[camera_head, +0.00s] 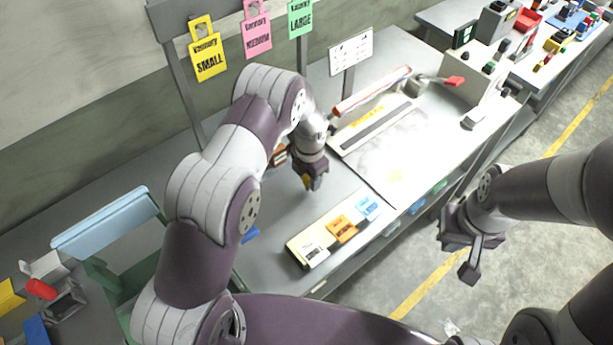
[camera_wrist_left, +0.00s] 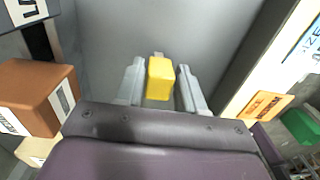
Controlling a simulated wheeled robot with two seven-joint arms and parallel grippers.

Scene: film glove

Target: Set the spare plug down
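A yellow block-shaped plug (camera_wrist_left: 160,78) with a small grey prong at its far end sits between the fingers of my left gripper (camera_wrist_left: 160,84) in the left wrist view. The fingers close in on its two sides. In the head view my left gripper (camera_head: 312,181) points down above the grey table (camera_head: 345,190), and a bit of the yellow plug (camera_head: 308,183) shows at its fingertips. Any contact of the plug with the table cannot be made out. My right gripper (camera_head: 466,254) hangs over the floor to the right, its fingers apart and empty.
A tray (camera_head: 293,247) with white, orange and blue cards lies near the table's front edge. A sealer with a raised red-and-white bar (camera_head: 373,91) stands behind right. A brown box (camera_wrist_left: 40,92) is beside the left gripper. Hanging signs (camera_head: 207,57) line the back.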

